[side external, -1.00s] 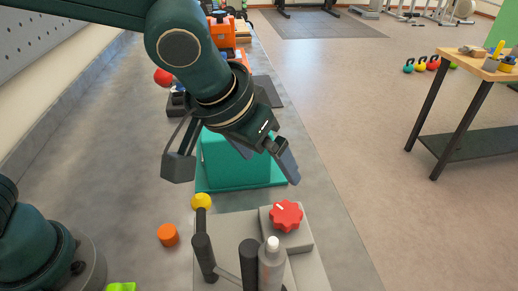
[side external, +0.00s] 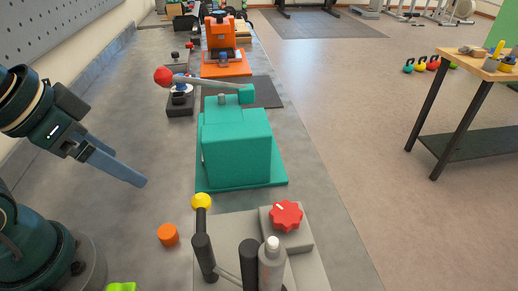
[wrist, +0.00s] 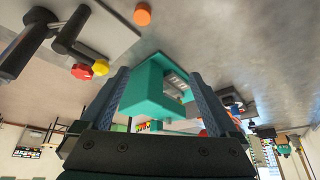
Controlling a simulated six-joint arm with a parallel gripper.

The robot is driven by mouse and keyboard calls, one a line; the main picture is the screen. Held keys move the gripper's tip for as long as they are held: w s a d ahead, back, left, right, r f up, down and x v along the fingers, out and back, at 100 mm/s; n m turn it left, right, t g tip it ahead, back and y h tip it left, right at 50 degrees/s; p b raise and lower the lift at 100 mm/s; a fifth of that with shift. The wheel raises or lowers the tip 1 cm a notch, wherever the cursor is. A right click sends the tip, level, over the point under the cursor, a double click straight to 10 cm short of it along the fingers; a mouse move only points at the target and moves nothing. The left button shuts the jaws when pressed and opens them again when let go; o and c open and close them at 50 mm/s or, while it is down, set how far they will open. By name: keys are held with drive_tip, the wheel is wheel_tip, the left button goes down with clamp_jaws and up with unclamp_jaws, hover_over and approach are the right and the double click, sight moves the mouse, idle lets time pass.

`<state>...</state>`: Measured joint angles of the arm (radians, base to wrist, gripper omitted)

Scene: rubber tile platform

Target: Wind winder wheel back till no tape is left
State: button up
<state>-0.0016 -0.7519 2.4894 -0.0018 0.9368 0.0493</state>
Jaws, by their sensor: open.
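A teal boxy machine (side external: 236,145) stands on a teal base plate in the middle of the bench. A grey crank bar (side external: 205,82) with a red ball knob (side external: 163,76) reaches over its far side. I cannot make out a wheel or tape for certain; a small pale panel (wrist: 176,84) shows on the machine in the wrist view. My gripper (side external: 138,180) is open and empty, left of the machine and apart from it. In the wrist view my gripper (wrist: 160,75) has its two fingers either side of the machine's image, with clear space between them.
In front is a grey fixture with a red star knob (side external: 286,215), a yellow ball (side external: 201,201) and black levers. An orange cylinder (side external: 168,235) lies left of it. An orange machine (side external: 222,40) stands behind. The bench between gripper and teal machine is clear.

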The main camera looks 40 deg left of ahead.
drive_tip(key=w+d+r+m, duration=0.2)
drive_tip(key=w+r+m, duration=0.1)
drive_tip(key=w+r, duration=0.3)
drive_tip(key=m+g, duration=0.5)
drive_tip(key=m, duration=0.4)
hover_over(287, 213)
wheel_tip(287, 213, down, 11)
drive_tip(key=shift+a+r, duration=0.1)
drive_tip(key=shift+f, duration=2.55)
drive_tip(key=c, duration=1.4)
